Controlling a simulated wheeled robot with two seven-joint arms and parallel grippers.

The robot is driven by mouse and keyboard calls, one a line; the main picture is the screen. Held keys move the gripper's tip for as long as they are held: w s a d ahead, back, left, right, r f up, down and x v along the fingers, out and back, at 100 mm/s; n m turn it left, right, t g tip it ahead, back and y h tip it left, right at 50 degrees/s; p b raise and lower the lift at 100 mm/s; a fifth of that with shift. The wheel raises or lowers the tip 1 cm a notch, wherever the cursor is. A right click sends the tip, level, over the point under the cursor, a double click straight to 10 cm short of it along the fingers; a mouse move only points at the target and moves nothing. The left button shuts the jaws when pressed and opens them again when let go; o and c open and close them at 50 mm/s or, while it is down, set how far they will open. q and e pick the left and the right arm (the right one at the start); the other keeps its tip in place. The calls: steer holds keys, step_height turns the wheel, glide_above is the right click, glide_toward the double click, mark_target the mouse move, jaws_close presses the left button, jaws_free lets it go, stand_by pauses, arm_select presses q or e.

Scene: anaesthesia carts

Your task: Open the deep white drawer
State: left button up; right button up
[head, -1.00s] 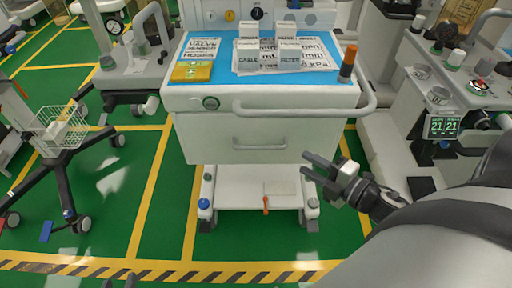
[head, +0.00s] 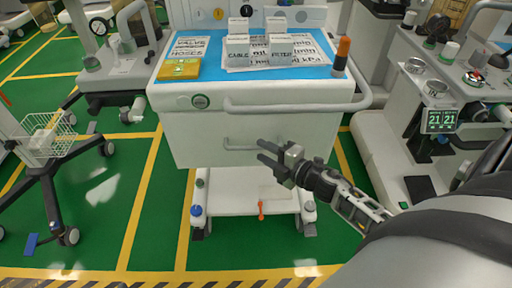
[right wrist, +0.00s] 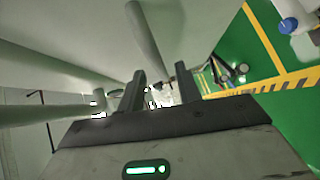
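The deep white drawer (head: 205,148) is the large front of the white cart, below its blue top. It looks shut. Its pale bar handle (head: 240,144) runs across the middle of the front, and its right end is close to my right gripper. My right gripper (head: 262,152) is open, with its two fingers apart and pointing left, at about the handle's height. I cannot tell whether it touches the handle. In the right wrist view the open fingers (right wrist: 158,88) show beside pale bars and a white surface. My left gripper is not in view.
A push rail (head: 300,106) runs along the cart's upper front, above my gripper. The cart's top holds labelled boxes, a yellow pack (head: 179,68) and an orange-capped cylinder (head: 342,55). A grey machine (head: 400,150) stands right.

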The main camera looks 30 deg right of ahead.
mark_target(256, 146)
steer(key=shift+x, duration=1.85)
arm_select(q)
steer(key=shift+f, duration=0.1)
